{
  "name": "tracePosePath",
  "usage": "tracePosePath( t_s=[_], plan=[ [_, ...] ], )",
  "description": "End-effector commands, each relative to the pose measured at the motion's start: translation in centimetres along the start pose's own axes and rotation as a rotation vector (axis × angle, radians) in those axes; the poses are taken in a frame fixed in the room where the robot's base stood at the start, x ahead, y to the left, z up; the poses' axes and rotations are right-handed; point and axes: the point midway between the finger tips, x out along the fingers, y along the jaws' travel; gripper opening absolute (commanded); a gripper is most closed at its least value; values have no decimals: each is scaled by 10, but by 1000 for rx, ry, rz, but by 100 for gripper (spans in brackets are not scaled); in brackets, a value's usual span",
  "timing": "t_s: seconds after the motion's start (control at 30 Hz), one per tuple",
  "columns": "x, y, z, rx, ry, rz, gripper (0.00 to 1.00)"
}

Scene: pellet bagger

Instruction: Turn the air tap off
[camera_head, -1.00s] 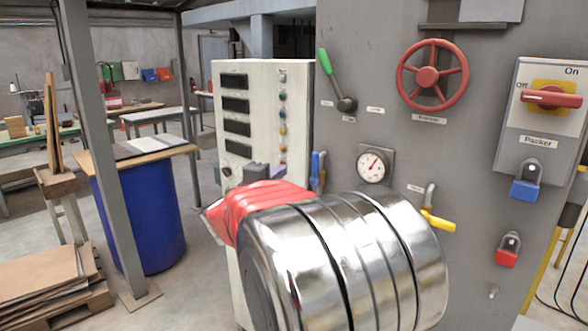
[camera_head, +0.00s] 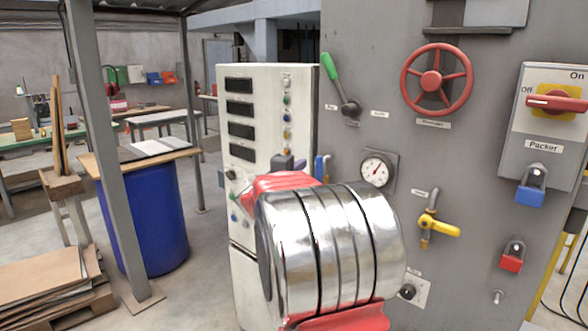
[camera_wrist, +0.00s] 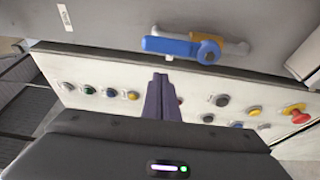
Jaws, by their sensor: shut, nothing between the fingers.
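A tap with a blue lever (camera_head: 320,168) is on the grey machine panel; the lever stands upright, and my arm hides its lower part. In the wrist view the blue lever (camera_wrist: 172,46) lies along its brass-coloured pipe. A second tap has a yellow lever (camera_head: 440,226), level across its upright pipe. The tap labels are too small to read, so I cannot tell which is the air tap. My gripper (camera_wrist: 162,82) is shut and empty, its purple fingers just short of the blue lever in the wrist view. In the head view my wrist mostly hides it.
A white control cabinet (camera_head: 265,85) with buttons stands close left of the taps. The panel also carries a gauge (camera_head: 375,170), a red handwheel (camera_head: 437,79), a green-handled lever (camera_head: 338,85) and a red packer switch (camera_head: 556,103). A blue drum (camera_head: 145,220) stands left.

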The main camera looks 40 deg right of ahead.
Motion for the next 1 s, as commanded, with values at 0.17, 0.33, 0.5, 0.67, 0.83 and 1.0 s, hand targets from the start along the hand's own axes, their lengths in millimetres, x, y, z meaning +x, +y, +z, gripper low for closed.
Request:
tracePosePath(
  t_s=[0.17,0.33,0.5,0.67,0.83,1.0],
  plan=[
    [-6,0,16,-1,0,0,0],
    [-9,0,26,0,0,-1,0],
    [-10,-1,28,0,0,-1,0],
    [-15,0,25,0,2,0,0],
    [-11,0,28,4,0,1,0],
    [-11,0,27,27,3,9,0]
  ],
)
